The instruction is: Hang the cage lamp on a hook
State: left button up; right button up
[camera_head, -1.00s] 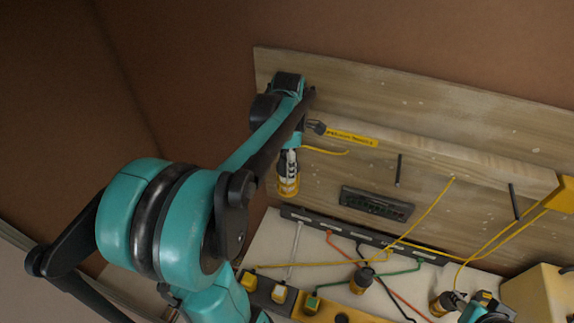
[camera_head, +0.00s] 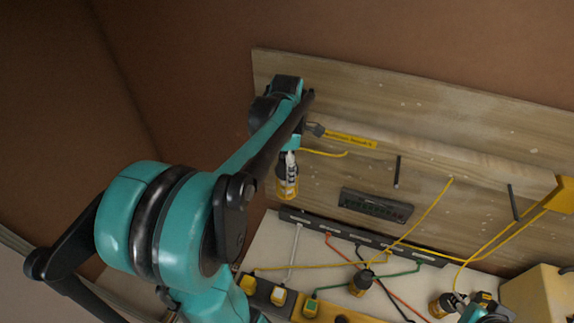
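A yellow and black cage lamp (camera_head: 287,189) is upright against the wooden board at the left, under my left gripper (camera_head: 291,160). The gripper appears shut on its top; the fingertips are small and partly covered by my arm. Two dark peg-like hooks, a middle one (camera_head: 398,172) and a right one (camera_head: 514,202), stick out of the board and look bare. Any hook behind my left gripper is hidden. Two similar lamps are lower down, one at the middle (camera_head: 360,283) and one at the right (camera_head: 438,306). My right gripper (camera_head: 458,300) is beside the right one; its fingers are unclear.
Yellow cables (camera_head: 428,212) drape across the board and bench. A tool with a yellow strip (camera_head: 350,138) is by the board's ledge. A dark panel (camera_head: 376,205) is on the board. A black and yellow strip (camera_head: 268,290) with coloured cables lies below. A yellow box (camera_head: 540,298) stands at right.

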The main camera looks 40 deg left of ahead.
pick_arm(q)
notch_tip(320, 180, up, 12)
jog(key=s+d+f+m+t, duration=0.4)
jog(key=d+f+m, duration=0.4)
jog(key=m, duration=0.6)
jog(key=s+d+f+m+t, duration=0.3)
jog(key=s+d+f+m, duration=0.15)
jog(key=d+m, duration=0.75)
notch_tip(320, 180, down, 31)
jog(key=a+m+b, duration=0.1)
jog(key=a+b, duration=0.1)
jog(key=b, duration=2.9)
jog(key=shift+w+a+f+m+b, duration=0.15)
jog(key=shift+w+a+m+b, duration=0.1)
jog(key=shift+w+m+b, duration=0.1)
